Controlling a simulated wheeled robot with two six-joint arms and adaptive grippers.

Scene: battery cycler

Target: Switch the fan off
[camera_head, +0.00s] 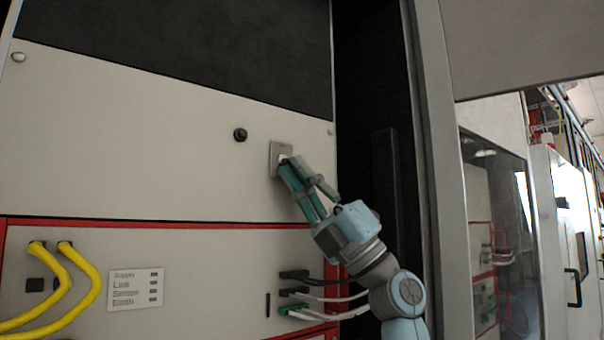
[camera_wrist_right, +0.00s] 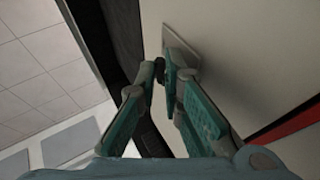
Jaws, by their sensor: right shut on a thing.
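A small grey switch plate (camera_head: 274,150) is on the upper cream panel, towards its right side. My right gripper (camera_head: 289,168) reaches up from the lower right, with its teal fingertips at this plate. In the right wrist view the plate (camera_wrist_right: 180,45) is just beyond the fingertips, and my right gripper (camera_wrist_right: 167,78) has its tips close together. It is shut on the fan switch at the plate. The fingers mostly hide the switch, so I cannot tell its position. My left gripper is not in view.
A round black knob (camera_head: 240,134) is left of the plate. Below are a red-edged panel (camera_head: 200,260) with yellow cables (camera_head: 75,290) and several plugs (camera_head: 293,292) near my right arm. A grey cabinet post (camera_head: 437,150) stands to the right.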

